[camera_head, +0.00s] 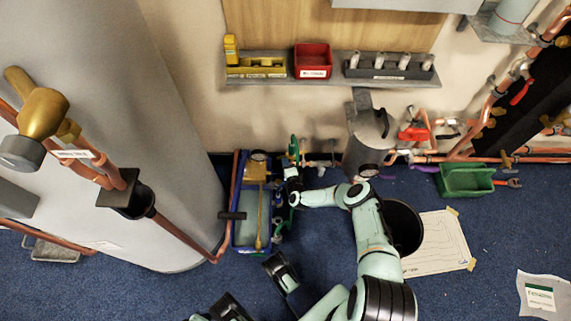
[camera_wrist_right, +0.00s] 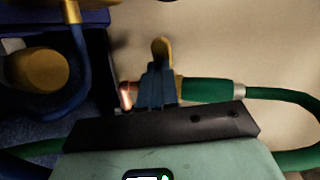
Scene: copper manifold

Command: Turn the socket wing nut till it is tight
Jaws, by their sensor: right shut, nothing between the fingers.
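My right gripper (camera_head: 292,184) is low by the wall, beside a green hose (camera_head: 294,150) and the pipework. In the right wrist view its dark fingers (camera_wrist_right: 157,72) are shut together, with nothing seen between them. A yellow, rounded lug (camera_wrist_right: 162,48) shows just past the fingertips; it may be the socket wing nut, mostly hidden behind them. The green hose's fitting (camera_wrist_right: 205,90) lies right of the fingers, and a copper pipe end (camera_wrist_right: 126,95) lies to their left. I cannot tell whether the fingers touch the lug.
A blue pump tray (camera_head: 236,182) with a gauge (camera_head: 258,155) stands left of the right gripper. A grey cylinder (camera_head: 368,140), a black bucket (camera_head: 418,228) and a green bin (camera_head: 464,180) stand to the right. A shelf (camera_head: 280,80) runs above.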

